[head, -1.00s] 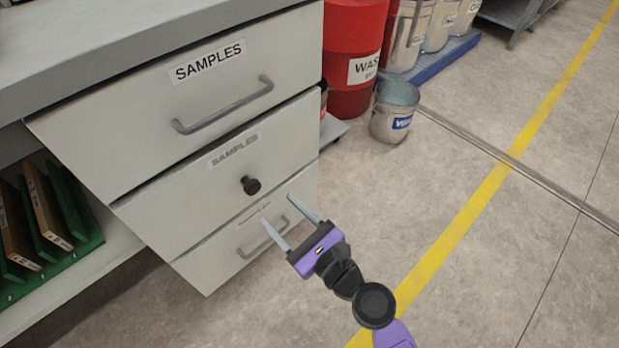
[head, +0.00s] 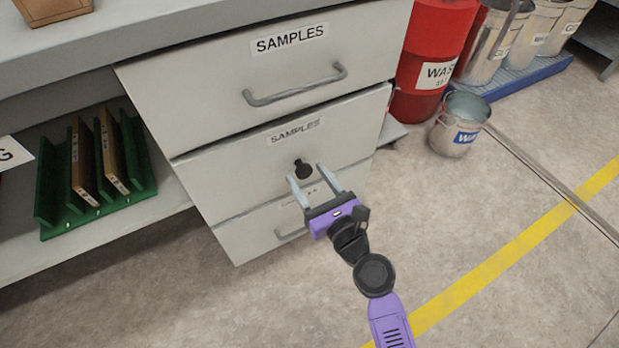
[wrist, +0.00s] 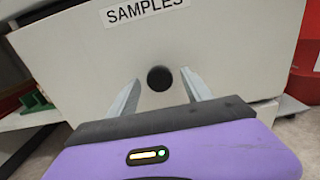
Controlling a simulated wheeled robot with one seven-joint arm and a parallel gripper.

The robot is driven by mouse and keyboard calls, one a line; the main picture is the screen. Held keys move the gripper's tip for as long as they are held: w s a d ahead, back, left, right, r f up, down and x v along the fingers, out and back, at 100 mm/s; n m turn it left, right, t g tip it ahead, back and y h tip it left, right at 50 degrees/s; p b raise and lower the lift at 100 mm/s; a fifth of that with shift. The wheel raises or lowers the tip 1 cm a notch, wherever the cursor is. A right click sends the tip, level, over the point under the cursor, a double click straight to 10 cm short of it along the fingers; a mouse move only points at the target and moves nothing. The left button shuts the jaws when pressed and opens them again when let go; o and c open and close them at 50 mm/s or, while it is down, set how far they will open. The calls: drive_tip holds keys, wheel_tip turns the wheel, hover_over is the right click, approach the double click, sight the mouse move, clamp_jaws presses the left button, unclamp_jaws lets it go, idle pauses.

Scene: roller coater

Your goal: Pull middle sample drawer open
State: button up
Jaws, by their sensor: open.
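The middle drawer (head: 235,168) is a pale grey front labelled SAMPLES with a round black knob (head: 303,169). The drawer front looks shut, flush with its neighbours. My gripper (head: 314,174) is open, and its two fingers point toward the drawer front around the level of the knob. In the wrist view the knob (wrist: 160,78) shows between and just beyond the two fingertips (wrist: 157,78). I cannot tell whether the fingertips overlap the knob in depth; nothing is gripped.
The top drawer (head: 215,100) and the lower drawer (head: 250,236) have bar handles. A green rack (head: 60,215) with boards stands on the left shelf. A metal bucket (head: 452,143) and red drum (head: 408,104) stand at right.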

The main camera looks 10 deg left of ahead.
clamp_jaws()
idle(1.4)
